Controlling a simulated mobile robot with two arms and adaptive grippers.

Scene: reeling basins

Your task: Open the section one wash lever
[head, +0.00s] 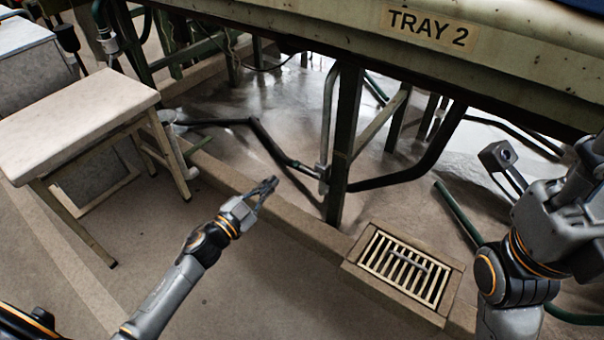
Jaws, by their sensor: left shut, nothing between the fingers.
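My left gripper (269,184) is shut and empty. It is in front of the low concrete kerb, left of the green table leg (345,145). A grey fitting (323,173) joins a thin upright pipe to the dark pipes under the tray, beyond and to the right of this gripper, apart from it. I cannot tell whether a lever is on this fitting, and no label for section one shows. My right gripper (503,166) is at the right, partly hidden by its own arm; its jaw state is unclear.
The long tray marked TRAY 2 (428,27) crosses the top, above dark pipes (405,177) and green legs. A metal drain grate (406,267) is set in the kerb. A pale-topped stand (75,125) is at the left. The floor (270,285) in front is clear.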

